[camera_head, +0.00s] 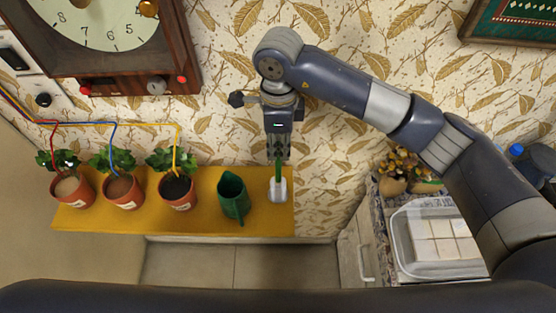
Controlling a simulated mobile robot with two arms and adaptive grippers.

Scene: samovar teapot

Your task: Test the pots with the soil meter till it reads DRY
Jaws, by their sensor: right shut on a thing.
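Three terracotta pots with green plants stand in a row on a yellow shelf (150,223). The left pot (72,191) has pale tan soil, the middle pot (124,195) brown soil, and the right pot (178,196) nearly black soil. A green stick-like thing, seemingly the soil meter (278,170), stands upright in a white holder (278,191) at the shelf's right end. My right gripper (278,158) points down and is shut on its upper part. No reading can be made out. My left gripper is not in view.
A green watering can (233,196) stands between the right pot and the holder. Red, blue and yellow wires run to the pots. A large clock cabinet (110,40) hangs above. A clear tray (440,240) with pale blocks sits on the right counter.

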